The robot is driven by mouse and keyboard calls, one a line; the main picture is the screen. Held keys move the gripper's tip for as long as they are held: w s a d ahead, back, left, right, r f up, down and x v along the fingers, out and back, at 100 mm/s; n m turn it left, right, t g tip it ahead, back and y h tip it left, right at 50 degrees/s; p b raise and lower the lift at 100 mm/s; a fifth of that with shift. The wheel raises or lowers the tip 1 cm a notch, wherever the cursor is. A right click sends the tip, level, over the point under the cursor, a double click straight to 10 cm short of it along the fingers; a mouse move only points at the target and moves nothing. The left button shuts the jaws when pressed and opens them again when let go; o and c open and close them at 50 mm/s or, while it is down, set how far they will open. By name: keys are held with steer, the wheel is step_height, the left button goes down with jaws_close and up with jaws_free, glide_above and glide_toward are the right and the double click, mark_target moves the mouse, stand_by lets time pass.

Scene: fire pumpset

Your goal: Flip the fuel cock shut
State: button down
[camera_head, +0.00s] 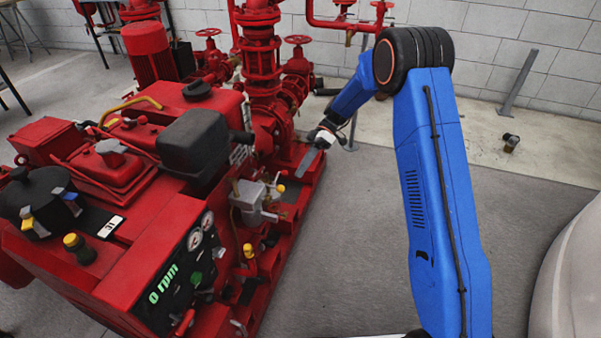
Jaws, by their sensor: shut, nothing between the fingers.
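The red engine pumpset (165,230) fills the left half of the view. I cannot tell for certain which fitting is the fuel cock. Small fittings on its near right side include a grey metal body (252,200) with a yellow knob (280,188), a lower yellow knob (248,251), and a red lever (184,322) by the gauge panel. My gripper (310,152) is shut and empty. It shows small beside the right edge of the pumpset, farther back than these fittings, and its fingertips are hard to make out.
A small dark object (511,142) lies near the wall, and a pale rounded body stands at far right.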

steer(key=f+v, duration=0.1)
steer(key=v, duration=0.9)
steer(key=shift+w+d, duration=0.35)
steer(key=shift+d, duration=0.1)
